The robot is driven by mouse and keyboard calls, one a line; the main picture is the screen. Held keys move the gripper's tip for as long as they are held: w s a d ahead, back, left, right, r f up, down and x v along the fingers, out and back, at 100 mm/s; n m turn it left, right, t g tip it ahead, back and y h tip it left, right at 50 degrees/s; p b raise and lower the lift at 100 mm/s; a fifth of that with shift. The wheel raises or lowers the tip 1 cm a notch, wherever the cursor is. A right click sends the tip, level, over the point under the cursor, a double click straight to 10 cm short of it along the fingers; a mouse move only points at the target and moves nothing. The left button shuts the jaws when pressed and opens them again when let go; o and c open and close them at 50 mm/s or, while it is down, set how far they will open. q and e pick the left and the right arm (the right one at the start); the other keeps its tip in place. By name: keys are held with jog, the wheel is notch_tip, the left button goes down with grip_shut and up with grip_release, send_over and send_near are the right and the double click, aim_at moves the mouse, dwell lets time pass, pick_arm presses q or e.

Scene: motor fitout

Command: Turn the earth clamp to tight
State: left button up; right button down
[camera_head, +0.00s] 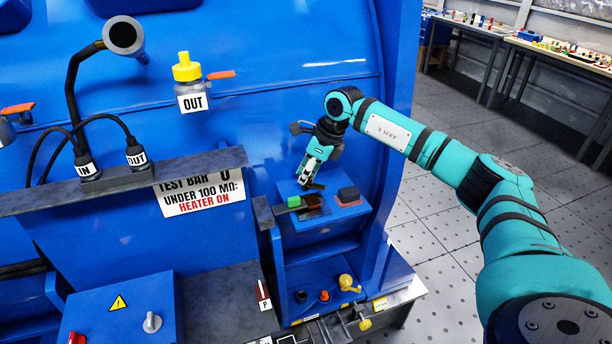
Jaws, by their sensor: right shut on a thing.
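My right gripper (309,179) reaches in from the right and points down over the small blue ledge at the right of the big blue machine. It is shut on a small dark part (317,186), which looks like the handle of the earth clamp. The fingers hide most of it, and its turned position is too small to read. Just below lies a brown, copper-like piece (313,205) on the ledge, with a green-ended block (294,201) to its left. My left gripper is not in view.
Below are a yellow fitting (348,283) and small knobs in a blue recess. A grey bar (120,180) with two plugs runs at left. The floor at right is clear.

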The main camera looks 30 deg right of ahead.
jog(key=m+h+b, duration=0.1)
jog(key=m, duration=0.1)
jog(key=m+t+h+b, duration=0.1)
jog(key=m, duration=0.2)
jog(key=shift+m, duration=0.3)
jog(key=shift+m+h+b, duration=0.9)
jog(key=shift+m+b, duration=0.1)
jog(key=shift+m, duration=1.3)
jog(key=shift+r, duration=0.1)
jog(key=c, duration=1.4)
grip_release()
jog(key=shift+s+r, duration=0.1)
jog(key=shift+r, duration=0.05)
jog(key=v, duration=1.1)
jog(key=shift+a+r, duration=0.15)
jog(key=shift+r, duration=0.15)
